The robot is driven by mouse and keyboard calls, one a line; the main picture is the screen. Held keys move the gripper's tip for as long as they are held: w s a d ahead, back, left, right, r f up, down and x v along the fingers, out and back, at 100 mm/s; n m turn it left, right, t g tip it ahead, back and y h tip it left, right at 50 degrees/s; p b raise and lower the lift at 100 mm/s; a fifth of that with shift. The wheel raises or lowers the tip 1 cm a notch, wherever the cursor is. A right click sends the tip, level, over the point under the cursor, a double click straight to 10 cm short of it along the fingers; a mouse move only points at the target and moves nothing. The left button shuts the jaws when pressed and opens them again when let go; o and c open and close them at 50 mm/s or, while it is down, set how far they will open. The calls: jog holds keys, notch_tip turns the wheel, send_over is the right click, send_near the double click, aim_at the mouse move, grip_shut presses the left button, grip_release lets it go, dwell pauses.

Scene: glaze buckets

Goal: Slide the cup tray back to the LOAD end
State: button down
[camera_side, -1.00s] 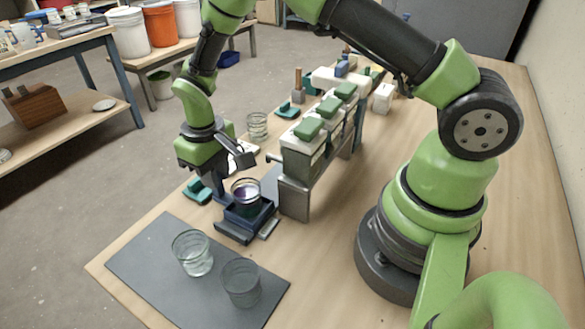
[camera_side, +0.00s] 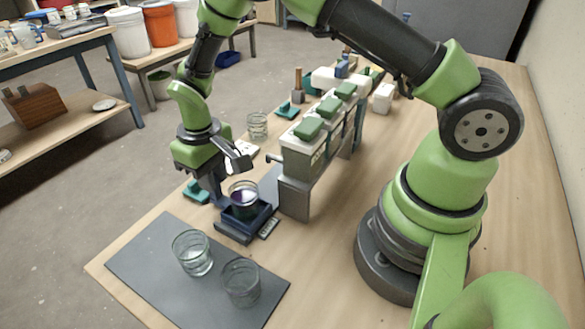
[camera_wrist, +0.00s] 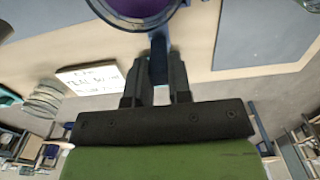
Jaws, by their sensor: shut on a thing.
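The cup tray (camera_side: 262,216) is a dark blue tray at the near end of the track beside the hopper row. A clear cup (camera_side: 243,200) with purple glaze stands upright in it. My gripper (camera_side: 222,197) is at the tray's far left side, shut on its blue handle (camera_wrist: 158,62). In the wrist view my gripper (camera_wrist: 158,90) has a finger on each side of that handle, and the cup's purple glaze (camera_wrist: 140,5) shows at the top edge. A small dark label plate (camera_side: 269,228) lies right of the tray; its lettering is unreadable.
A row of hoppers with green lids (camera_side: 307,129) stands close right of the tray. Two empty glasses (camera_side: 193,253) (camera_side: 241,283) stand on a grey mat (camera_side: 145,262) in front. Another glass (camera_side: 257,126) and a white written card (camera_side: 243,150) are behind.

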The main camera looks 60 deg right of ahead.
jog(key=c, duration=1.1)
grip_release()
jog(key=shift+r, duration=0.1)
jog(key=shift+r, duration=3.4)
jog(key=shift+r, duration=0.25)
jog(key=s+d+r+m+t+y, duration=0.15)
jog(key=s+r, duration=0.25)
jog(key=r, duration=0.4)
jog(key=s+d+r+m+t, duration=0.1)
jog(key=s+r+t, duration=0.1)
jog(key=s+r, duration=0.35)
jog(key=s+r+t, duration=0.1)
jog(key=s, duration=0.2)
jog(key=s+d+r+m+t, duration=0.1)
jog(key=s+r, duration=0.1)
jog(key=s, duration=0.2)
jog(key=s+r+t, duration=0.1)
jog(key=s+r, duration=0.1)
jog(key=s, duration=0.2)
jog(key=shift+s+d+r+m+t+y, duration=0.1)
jog(key=shift+s+d+m+t+y, duration=0.05)
jog(key=shift+s+m+t+y, duration=0.15)
